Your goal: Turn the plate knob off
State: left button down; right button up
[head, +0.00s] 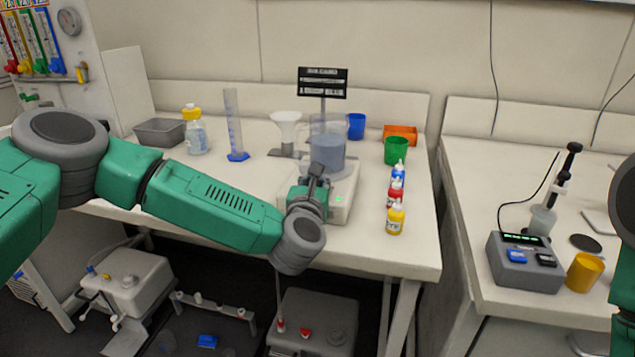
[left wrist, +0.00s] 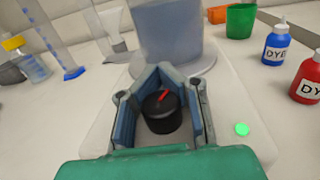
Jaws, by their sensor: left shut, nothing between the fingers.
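The white stirrer plate (head: 343,192) stands on the bench with a beaker of grey-blue liquid (head: 328,145) on it. Its black knob (left wrist: 160,115) with a red pointer mark shows in the left wrist view, framed by the fingers of my left gripper (left wrist: 158,82). The pointer slants up to the right. The fingers are shut, their tips meeting just beyond the knob in the picture; I cannot tell whether they touch it. A green light (left wrist: 242,129) glows on the plate. In the head view my left gripper (head: 317,178) hides the knob. My right gripper is out of view.
Blue, red and yellow dye bottles (head: 396,218) stand right of the plate. A green cup (head: 396,151) and an orange tray (head: 400,131) are behind. A funnel (head: 286,128) and a measuring cylinder (head: 234,125) stand left. The bench front is mostly clear.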

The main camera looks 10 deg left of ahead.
pick_arm(q)
jog(key=shift+a+f+n+y+b, duration=0.1)
jog(key=shift+n+y+b, duration=0.1)
jog(key=shift+n+y, duration=0.4)
jog(key=shift+a+f+n+y+b, duration=0.1)
jog(key=shift+n+y+b, duration=0.15)
jog(key=shift+y, duration=0.55)
jog(key=c, duration=1.6)
grip_release()
jog(key=shift+s+r, duration=0.1)
jog(key=v, duration=1.2)
jog(key=shift+d+r, duration=0.1)
jog(key=shift+r, duration=0.05)
